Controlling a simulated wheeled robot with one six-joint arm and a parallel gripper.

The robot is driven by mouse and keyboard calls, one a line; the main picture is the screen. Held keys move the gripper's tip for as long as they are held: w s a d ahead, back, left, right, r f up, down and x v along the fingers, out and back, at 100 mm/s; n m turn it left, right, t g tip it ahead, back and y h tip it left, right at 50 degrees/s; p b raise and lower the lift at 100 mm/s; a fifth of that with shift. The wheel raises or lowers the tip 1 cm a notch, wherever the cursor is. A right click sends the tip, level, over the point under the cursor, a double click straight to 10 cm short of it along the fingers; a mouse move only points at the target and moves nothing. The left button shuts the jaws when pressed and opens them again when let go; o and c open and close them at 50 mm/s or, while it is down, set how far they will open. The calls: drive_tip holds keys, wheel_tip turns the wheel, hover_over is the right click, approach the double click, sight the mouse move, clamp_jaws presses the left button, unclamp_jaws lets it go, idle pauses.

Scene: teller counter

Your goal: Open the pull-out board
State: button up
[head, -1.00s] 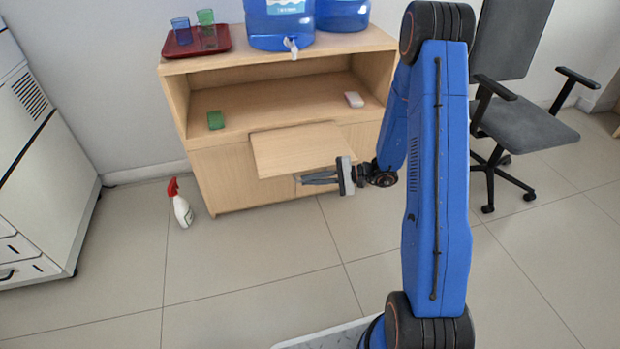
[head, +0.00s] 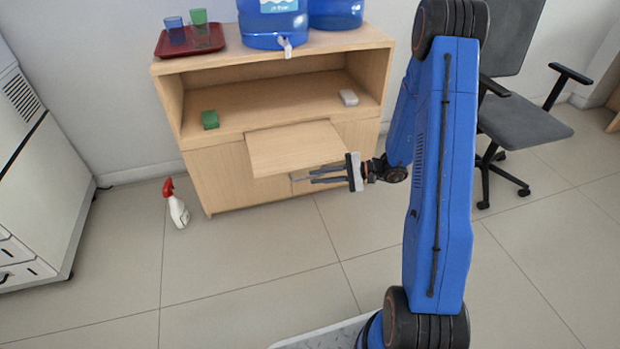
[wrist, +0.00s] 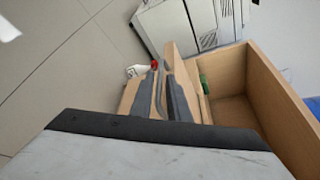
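The pull-out board (head: 295,147) is a flat light-wood panel sticking out from the front of the wooden cabinet (head: 218,180), below its open shelf. My gripper (head: 312,176) is by the board's front right corner, slightly low, with its fingers pointing left.
A green block (head: 210,120) and a white block (head: 348,97) lie on the shelf. A red tray (head: 190,42) with cups and blue water jugs (head: 273,22) stand on top. A spray bottle (head: 176,205) is on the floor; an office chair (head: 520,125) stands right. The front floor is clear.

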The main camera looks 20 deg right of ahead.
drive_tip(key=v, duration=1.3)
drive_tip(key=s+a+r+n+g+h, duration=0.6)
drive_tip(key=s+a+r, duration=0.5)
drive_tip(key=s+r, duration=0.3)
drive_tip(key=s+d+r+n+t+h, duration=0.1)
drive_tip(key=s+r+n+t+h, duration=0.1)
drive_tip(key=s, duration=0.5)
drive_tip(key=s+d+r+n+t+h, duration=0.1)
drive_tip(key=s+r+n+t+h, duration=0.1)
drive_tip(key=s+r+h, duration=0.4)
drive_tip(key=shift+s+r+t+h, duration=0.4)
drive_tip(key=shift+s+r+t, duration=0.45)
drive_tip(key=shift+s, duration=0.3)
